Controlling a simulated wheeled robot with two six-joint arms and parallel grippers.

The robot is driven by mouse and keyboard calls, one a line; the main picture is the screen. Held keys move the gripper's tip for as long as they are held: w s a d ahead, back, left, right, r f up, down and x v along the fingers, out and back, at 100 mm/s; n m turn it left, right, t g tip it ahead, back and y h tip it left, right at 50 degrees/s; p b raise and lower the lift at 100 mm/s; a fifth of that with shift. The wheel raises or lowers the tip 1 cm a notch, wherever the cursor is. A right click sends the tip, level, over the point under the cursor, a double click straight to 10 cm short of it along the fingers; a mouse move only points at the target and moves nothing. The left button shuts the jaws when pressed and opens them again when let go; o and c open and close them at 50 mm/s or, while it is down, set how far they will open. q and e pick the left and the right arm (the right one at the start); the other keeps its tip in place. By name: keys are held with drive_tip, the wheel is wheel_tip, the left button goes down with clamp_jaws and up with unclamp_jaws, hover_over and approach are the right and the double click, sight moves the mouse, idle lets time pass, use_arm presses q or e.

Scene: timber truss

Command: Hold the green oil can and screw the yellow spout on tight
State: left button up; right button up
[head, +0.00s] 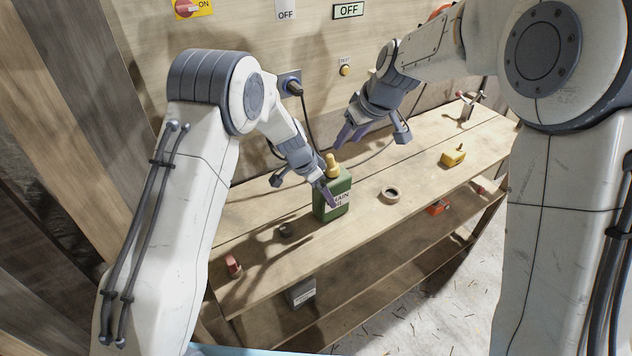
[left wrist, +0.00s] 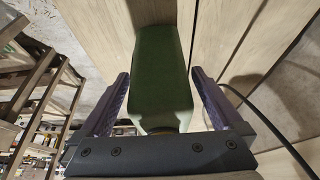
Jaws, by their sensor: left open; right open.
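The green oil can (head: 333,201) stands upright on the wooden bench, with a pale label on its front. The yellow spout (head: 332,165) sits on top of the can; I cannot tell how tight it is. My left gripper (head: 302,190) is open at the can, with a finger in front of its label. In the left wrist view the green can (left wrist: 163,75) lies between the two spread fingers (left wrist: 160,105), with gaps on both sides. My right gripper (head: 372,137) is open and empty above the bench, behind and right of the can.
The wooden bench (head: 420,158) also holds a tape roll (head: 390,195), a yellow object (head: 453,155), a red-topped item (head: 233,266) and a small dark piece (head: 286,230). A cable hangs from a wall plug (head: 294,87) behind the can. A lower shelf runs underneath.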

use_arm(q)
drive_tip(key=shift+x, duration=0.75)
clamp_jaws()
drive_tip(key=c, duration=0.8)
unclamp_jaws()
clamp_jaws()
